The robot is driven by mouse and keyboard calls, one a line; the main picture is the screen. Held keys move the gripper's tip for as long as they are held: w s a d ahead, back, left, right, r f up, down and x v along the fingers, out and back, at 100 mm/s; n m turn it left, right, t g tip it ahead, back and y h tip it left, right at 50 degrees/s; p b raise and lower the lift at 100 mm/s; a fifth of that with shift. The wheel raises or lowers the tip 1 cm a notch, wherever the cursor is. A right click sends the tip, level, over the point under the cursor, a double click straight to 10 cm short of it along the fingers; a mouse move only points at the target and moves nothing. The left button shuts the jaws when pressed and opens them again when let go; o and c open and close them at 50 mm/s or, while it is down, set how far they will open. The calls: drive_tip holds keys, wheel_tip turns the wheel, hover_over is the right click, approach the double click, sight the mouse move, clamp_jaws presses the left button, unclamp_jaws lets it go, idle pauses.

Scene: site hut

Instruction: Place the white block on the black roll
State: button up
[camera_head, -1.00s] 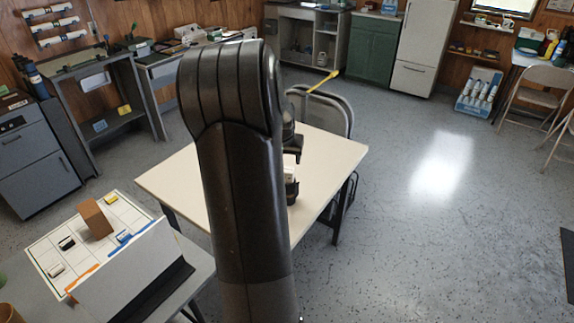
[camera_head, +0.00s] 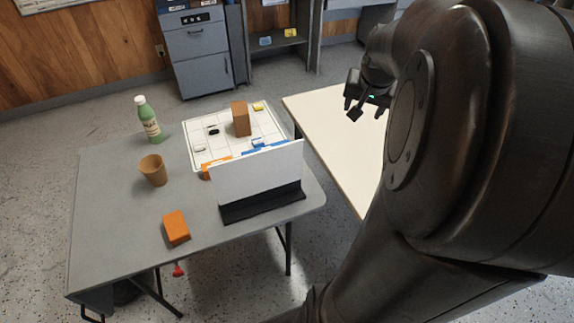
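A small white block (camera_head: 200,148) lies on the white gridded board (camera_head: 233,126) on the grey table. A small black item, which looks like the black roll (camera_head: 213,131), lies just behind it and to its right, apart from it. My gripper (camera_head: 366,110) is over the cream table, to the right of the board and well away from both. Its dark fingers look apart, and I see no block between them, though the view is small and partly shaded. My arm hides much of the right side.
A tall brown block (camera_head: 241,118), a yellow block (camera_head: 258,106) and a blue block (camera_head: 258,143) are on the board. A white upright panel (camera_head: 258,176) stands along its front edge. A green bottle (camera_head: 149,119), a tan cup (camera_head: 153,170) and an orange block (camera_head: 176,228) stand left.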

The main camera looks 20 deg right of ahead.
drive_tip(key=s+a+r+n, duration=0.1)
drive_tip(key=s+a, duration=0.3)
drive_tip(key=a, duration=0.4)
drive_tip(key=s+a+r+n+t+y, duration=0.1)
drive_tip(key=s+a+n, duration=0.3)
drive_tip(key=a, duration=0.4)
drive_tip(key=s+a+n+y, duration=0.1)
drive_tip(key=s+a+n, duration=0.2)
drive_tip(key=a, duration=0.6)
drive_tip(key=shift+s+r, duration=0.4)
drive_tip(key=shift+s, duration=0.5)
